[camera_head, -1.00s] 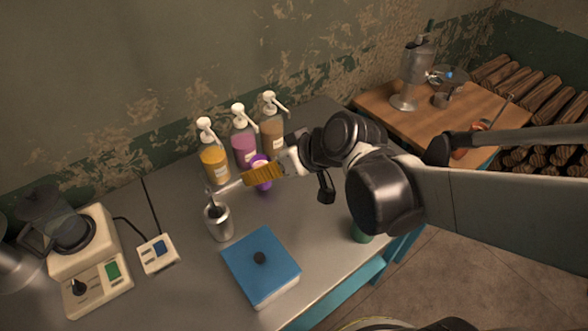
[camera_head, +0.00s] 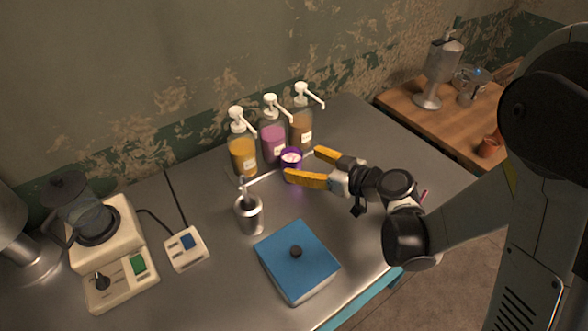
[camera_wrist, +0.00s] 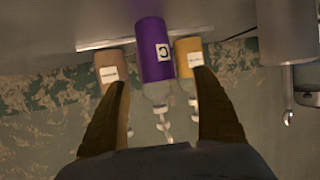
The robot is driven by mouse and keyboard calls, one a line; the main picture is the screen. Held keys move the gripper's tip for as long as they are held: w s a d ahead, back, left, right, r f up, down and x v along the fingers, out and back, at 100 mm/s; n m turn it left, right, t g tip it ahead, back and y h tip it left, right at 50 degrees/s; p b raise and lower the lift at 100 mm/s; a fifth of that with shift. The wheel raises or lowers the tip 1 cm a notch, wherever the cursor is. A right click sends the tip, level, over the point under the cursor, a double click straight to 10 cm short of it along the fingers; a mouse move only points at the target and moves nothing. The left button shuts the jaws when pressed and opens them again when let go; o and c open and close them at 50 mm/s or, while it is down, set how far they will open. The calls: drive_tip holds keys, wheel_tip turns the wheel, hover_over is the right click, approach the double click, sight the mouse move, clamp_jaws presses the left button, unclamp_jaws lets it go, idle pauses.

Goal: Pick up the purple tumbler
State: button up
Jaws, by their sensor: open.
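The purple tumbler (camera_head: 291,157) stands upright on the metal counter, in front of the pump bottles. My gripper (camera_head: 303,164) is open, its yellow fingers spread at the tumbler's near right side, with nothing held. In the wrist view, the purple tumbler (camera_wrist: 153,48) appears upside down, with a small white label. It lies ahead of my gripper (camera_wrist: 160,76), within the gap between the fingertips. A clear space separates it from the palm. I cannot tell whether a finger touches it.
Yellow (camera_head: 243,155), pink (camera_head: 273,144) and brown (camera_head: 302,130) pump bottles stand close behind the tumbler. A metal cup (camera_head: 250,215) with a utensil stands to the left. A blue-topped box (camera_head: 297,262) lies nearer.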

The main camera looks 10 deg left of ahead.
sight(292, 157)
drive_tip(key=b+x, duration=0.2)
drive_tip(key=x, duration=0.3)
drive_tip(key=shift+w+a, duration=0.15)
drive_tip(key=shift+w, duration=0.1)
drive_tip(key=c, duration=1.4)
